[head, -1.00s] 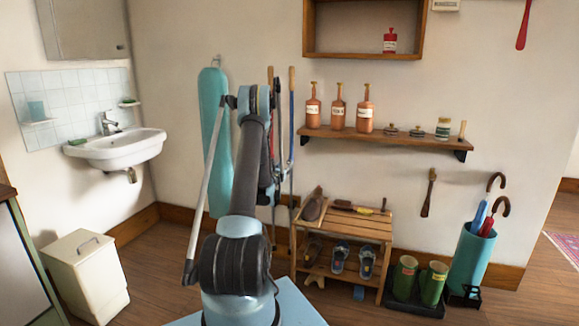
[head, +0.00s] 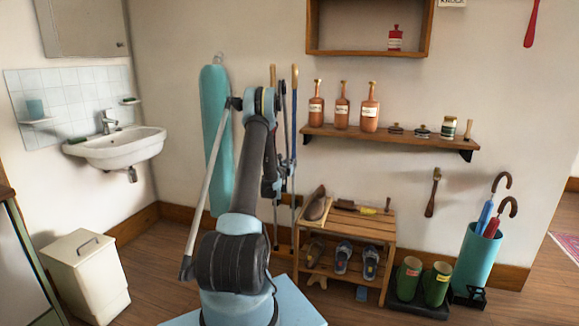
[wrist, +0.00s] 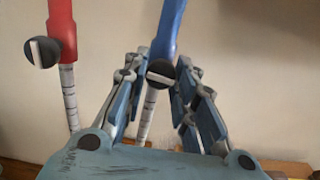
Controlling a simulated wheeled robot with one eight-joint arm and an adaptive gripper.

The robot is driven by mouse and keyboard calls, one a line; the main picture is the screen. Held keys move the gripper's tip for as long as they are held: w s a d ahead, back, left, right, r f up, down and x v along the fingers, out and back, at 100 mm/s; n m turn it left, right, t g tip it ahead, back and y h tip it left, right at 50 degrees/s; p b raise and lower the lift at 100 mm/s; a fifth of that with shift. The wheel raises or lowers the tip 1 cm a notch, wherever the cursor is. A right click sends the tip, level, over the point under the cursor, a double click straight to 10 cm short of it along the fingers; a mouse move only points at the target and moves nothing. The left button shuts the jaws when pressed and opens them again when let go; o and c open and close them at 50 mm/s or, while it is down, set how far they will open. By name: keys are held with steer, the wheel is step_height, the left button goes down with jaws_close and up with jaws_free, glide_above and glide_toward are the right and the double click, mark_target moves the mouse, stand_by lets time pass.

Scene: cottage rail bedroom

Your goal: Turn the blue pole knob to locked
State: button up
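The blue pole (wrist: 167,32) stands slightly tilted in the middle of the wrist view, with a grey, marked lower tube (wrist: 147,112). Its round dark knob (wrist: 160,72) has a pale bar lying roughly crosswise, slightly tilted. My gripper (wrist: 160,68) is open, with one finger on each side of the knob and lower tube in the picture. I see no clear contact, and the depth between fingers and knob is hard to tell. In the head view my gripper is mostly hidden by my arm, near several thin poles (head: 294,120) against the wall.
A red pole (wrist: 62,30) with a similar knob (wrist: 42,52) stands left of the blue one. A teal ironing board (head: 216,130) is left of my arm. A wooden shoe rack (head: 345,232) stands close on the right, with green boots (head: 436,285) beyond.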

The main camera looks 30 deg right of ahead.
steer(key=shift+c, duration=0.7)
steer(key=shift+a, duration=0.15)
steer(key=shift+m, duration=0.3)
steer(key=m, duration=0.2)
steer(key=shift+m, duration=0.3)
steer(key=m, duration=0.9)
steer(key=shift+m, duration=2.3)
